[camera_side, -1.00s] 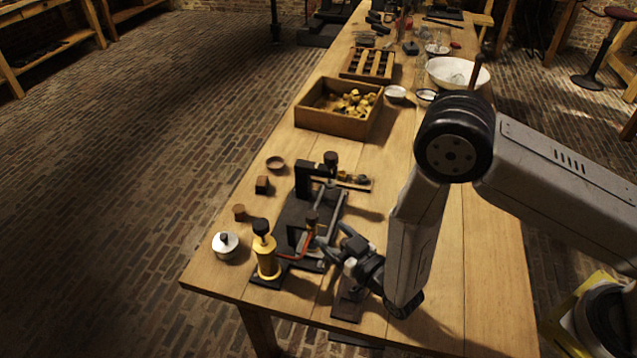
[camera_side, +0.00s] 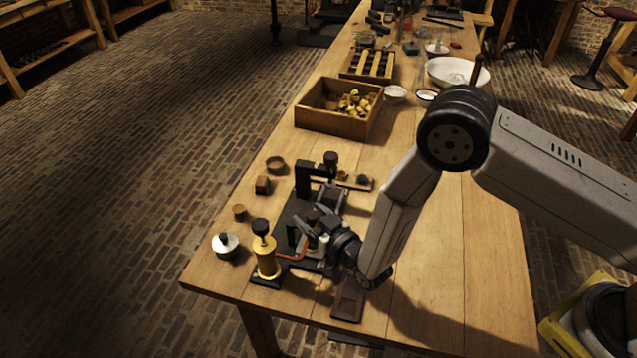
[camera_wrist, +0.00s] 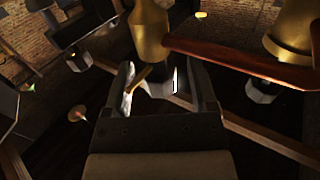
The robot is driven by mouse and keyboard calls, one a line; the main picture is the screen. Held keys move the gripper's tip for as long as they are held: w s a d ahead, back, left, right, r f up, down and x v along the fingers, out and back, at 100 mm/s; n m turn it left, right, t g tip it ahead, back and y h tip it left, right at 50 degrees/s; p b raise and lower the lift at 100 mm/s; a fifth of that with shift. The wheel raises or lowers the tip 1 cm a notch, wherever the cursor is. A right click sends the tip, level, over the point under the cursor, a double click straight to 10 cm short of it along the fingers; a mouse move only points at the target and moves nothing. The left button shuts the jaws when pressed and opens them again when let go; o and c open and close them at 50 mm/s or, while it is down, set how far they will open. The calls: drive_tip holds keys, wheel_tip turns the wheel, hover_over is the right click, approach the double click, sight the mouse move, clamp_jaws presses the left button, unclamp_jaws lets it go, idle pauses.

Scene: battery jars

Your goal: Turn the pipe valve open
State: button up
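The pipe rig on a dark base (camera_side: 283,215) stands near the table's front left, with black uprights and an orange-red pipe (camera_side: 291,256) running to a yellow cylinder with a black top (camera_side: 266,258). My gripper (camera_side: 309,229) is at the rig's right side, above the pipe, and covers part of the rig. In the wrist view, my gripper (camera_wrist: 165,88) has its fingers apart. A small brass lever (camera_wrist: 140,77), which looks like the valve handle, lies between them, nearer the left finger. A brass body (camera_wrist: 150,30) is just beyond. I cannot tell whether a finger touches the lever.
A metal pot with a black knob (camera_side: 226,244) and small brown blocks (camera_side: 262,185) stand left of the rig. A wooden box of brass pieces (camera_side: 325,121) is farther back. A dark flat block (camera_side: 347,300) lies in front. The table's right side is mostly clear.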

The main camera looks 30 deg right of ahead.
clamp_jaws()
drive_tip(key=shift+m+h, duration=0.7)
drive_tip(key=shift+h, duration=0.4)
drive_tip(key=m+h, duration=0.4)
drive_tip(key=h, duration=0.2)
drive_tip(key=shift+m+g+h, duration=1.4)
drive_tip(key=shift+m+h, duration=0.2)
drive_tip(key=shift+h, duration=0.55)
drive_tip(key=shift+m+g+h, duration=1.4)
drive_tip(key=shift+m+h, duration=0.2)
drive_tip(key=shift+h, duration=0.55)
drive_tip(key=shift+o, duration=0.6)
unclamp_jaws()
